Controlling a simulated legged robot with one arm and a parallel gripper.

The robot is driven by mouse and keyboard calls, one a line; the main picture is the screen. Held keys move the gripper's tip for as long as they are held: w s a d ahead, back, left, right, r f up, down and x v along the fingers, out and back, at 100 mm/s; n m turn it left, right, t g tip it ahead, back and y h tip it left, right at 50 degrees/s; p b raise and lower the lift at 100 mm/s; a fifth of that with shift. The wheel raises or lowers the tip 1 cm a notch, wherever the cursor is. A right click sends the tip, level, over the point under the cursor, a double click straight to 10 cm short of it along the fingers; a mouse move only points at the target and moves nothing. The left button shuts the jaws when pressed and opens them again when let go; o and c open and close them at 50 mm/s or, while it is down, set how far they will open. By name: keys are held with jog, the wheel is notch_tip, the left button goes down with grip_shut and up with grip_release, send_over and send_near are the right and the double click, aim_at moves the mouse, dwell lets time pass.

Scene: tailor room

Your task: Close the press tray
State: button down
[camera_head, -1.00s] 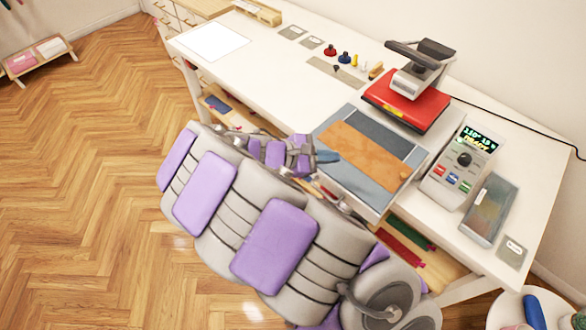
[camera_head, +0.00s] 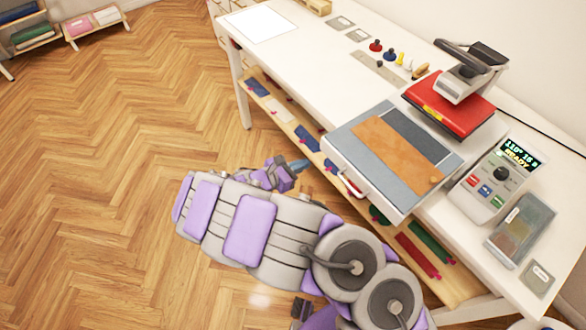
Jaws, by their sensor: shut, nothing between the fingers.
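The press tray (camera_head: 336,150) is a light, shallow tray that sticks out past the table's front edge. On it lie grey-blue cloth and a brown-orange patch (camera_head: 392,146). A red handle (camera_head: 351,185) is on its front side. The red heat press (camera_head: 447,108) with a dark lever stands behind the tray on the table. My gripper (camera_head: 299,165) is shut and empty, with bluish fingertips. It is left of the tray's handle in the picture, in front of the table, apart from the tray as far as I can tell.
A control box (camera_head: 497,180) with a lit display and a clear-lidded case (camera_head: 520,230) stand to the right. Several small stamps or knobs (camera_head: 389,54) are behind. A lower shelf (camera_head: 282,115) with fabric rolls runs under the table. The wooden floor (camera_head: 120,180) at left is free.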

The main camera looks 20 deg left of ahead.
aim_at(372, 123)
jog(key=x, duration=0.2)
jog(key=b+x, duration=0.1)
jog(key=x, duration=0.4)
jog(key=shift+w+r+b, duration=0.1)
jog(key=shift+r+b, duration=0.2)
jog(key=shift+b, duration=0.05)
jog(key=shift+w+d, duration=0.4)
jog(key=shift+w, duration=0.1)
jog(key=w+d+b, duration=0.1)
jog(key=w+d, duration=0.3)
jog(key=w, duration=0.1)
jog(key=w+d+b, duration=0.1)
jog(key=w+d, duration=0.3)
jog(key=w, duration=0.2)
jog(key=w+d+b, duration=0.1)
jog(key=w+d, duration=0.4)
jog(key=shift+w+d+b, duration=0.1)
jog(key=shift+w+b, duration=0.2)
jog(key=shift+w, duration=0.05)
jog(key=shift+w+d, duration=0.15)
jog(key=shift+w, duration=0.1)
jog(key=shift+w+r, duration=0.1)
jog(key=shift+r, duration=0.2)
jog(key=shift+d+r, duration=0.1)
